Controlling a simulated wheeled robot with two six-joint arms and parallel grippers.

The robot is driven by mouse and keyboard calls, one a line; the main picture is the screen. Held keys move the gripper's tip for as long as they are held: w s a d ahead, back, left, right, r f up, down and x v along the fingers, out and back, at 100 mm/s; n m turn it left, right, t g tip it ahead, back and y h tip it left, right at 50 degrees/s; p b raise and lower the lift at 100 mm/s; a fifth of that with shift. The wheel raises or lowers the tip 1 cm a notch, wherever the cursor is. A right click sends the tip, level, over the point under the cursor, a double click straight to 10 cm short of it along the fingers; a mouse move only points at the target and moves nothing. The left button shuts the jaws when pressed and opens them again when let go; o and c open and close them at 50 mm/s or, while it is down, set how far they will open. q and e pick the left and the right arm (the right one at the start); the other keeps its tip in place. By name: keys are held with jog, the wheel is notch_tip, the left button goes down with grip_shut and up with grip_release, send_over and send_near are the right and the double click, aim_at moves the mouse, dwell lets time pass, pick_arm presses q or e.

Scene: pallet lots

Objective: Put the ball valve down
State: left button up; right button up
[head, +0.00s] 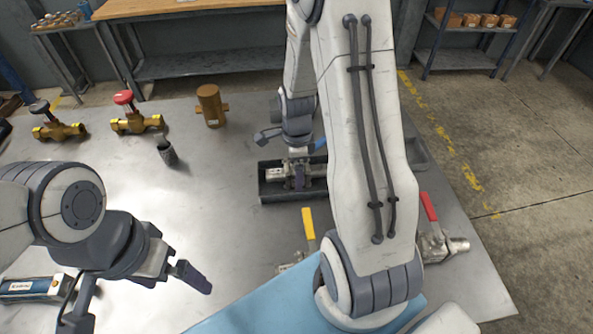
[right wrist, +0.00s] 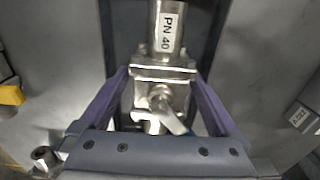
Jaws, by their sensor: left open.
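The ball valve (head: 276,174) is a silver metal valve with a blue handle (head: 319,146). It is over or in a dark tray (head: 285,198) at the middle of the table. In the right wrist view the valve (right wrist: 163,73) carries a "PN 40" label. My right gripper (right wrist: 163,82) has its purple fingers on both sides of the valve body, apparently against it. I cannot tell whether the valve rests on the tray floor. My left gripper (head: 138,297) is open and empty above the table at the front left.
A yellow-handled valve (head: 308,224) and a red-handled valve (head: 432,240) lie nearer me. Two brass valves (head: 60,131) (head: 137,123), a brass fitting (head: 212,105) and a dark cylinder (head: 166,151) stand at the left. A blue mat (head: 255,312) lies in front. The left-centre table is clear.

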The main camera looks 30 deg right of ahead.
notch_tip(320, 180, up, 12)
jog(key=shift+r+p, duration=0.2)
jog(key=shift+p, duration=0.15)
jog(key=shift+f, duration=0.1)
dwell(0.4)
notch_tip(320, 180, down, 13)
jog(key=shift+r+b, duration=0.15)
jog(key=shift+b, duration=0.3)
jog(key=shift+r, duration=1.8)
